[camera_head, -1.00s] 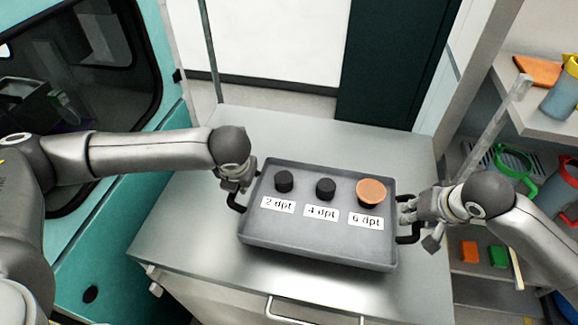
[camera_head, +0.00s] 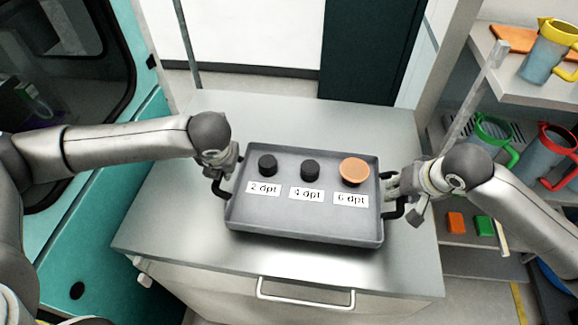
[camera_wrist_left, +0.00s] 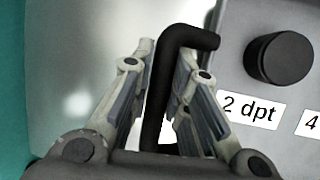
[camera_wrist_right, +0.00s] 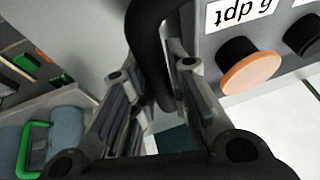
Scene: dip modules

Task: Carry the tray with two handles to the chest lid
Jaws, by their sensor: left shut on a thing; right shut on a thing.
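The grey tray (camera_head: 300,229) is over the metal chest lid (camera_head: 290,112), roughly level. I cannot tell whether it touches the lid. Two black round pieces (camera_head: 268,165) (camera_head: 310,169) and one orange-topped piece (camera_head: 354,170) stand on it, behind labels "2 dpt", "4 dpt" and "6 dpt". My left gripper (camera_head: 222,172) is shut on the tray's left black handle (camera_wrist_left: 158,85), which runs between its fingers in the left wrist view. My right gripper (camera_head: 393,188) is shut on the right black handle (camera_wrist_right: 146,35), also between its fingers in the right wrist view.
A shelf at the right holds a yellow-rimmed jug (camera_head: 548,55), green (camera_head: 492,135) and red (camera_head: 553,155) ones, and orange (camera_head: 455,222) and green (camera_head: 485,225) blocks. A teal cabinet (camera_head: 85,240) is at the left. The chest has a front handle (camera_head: 305,298).

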